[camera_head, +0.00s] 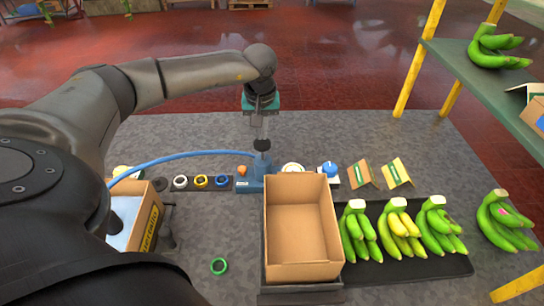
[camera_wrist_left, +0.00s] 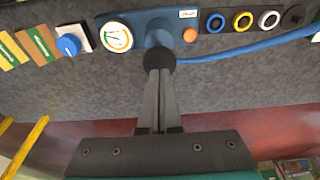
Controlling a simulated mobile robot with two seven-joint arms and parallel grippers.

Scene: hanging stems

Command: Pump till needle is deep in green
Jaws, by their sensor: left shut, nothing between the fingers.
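The pump (camera_head: 262,166) is a blue body with a black knob (camera_head: 262,145) on top and a blue hose running left. In the left wrist view the knob (camera_wrist_left: 160,60) is at the fingertips. The white round gauge (camera_head: 292,168) is beside the pump, partly hidden by the cardboard box. In the left wrist view the gauge (camera_wrist_left: 117,37) shows a coloured rim; its needle is too small to read surely. My left gripper (camera_head: 262,134) points down, shut and empty, its fingertips at the knob; whether they touch it I cannot tell. My right gripper is not seen.
An open empty cardboard box (camera_head: 302,225) stands in front of the pump. Bananas (camera_head: 398,233) lie on a black tray at right. Coloured rings (camera_head: 201,182) sit left of the pump, a blue knob (camera_head: 329,169) right. A green ring (camera_head: 219,266) lies on the mat.

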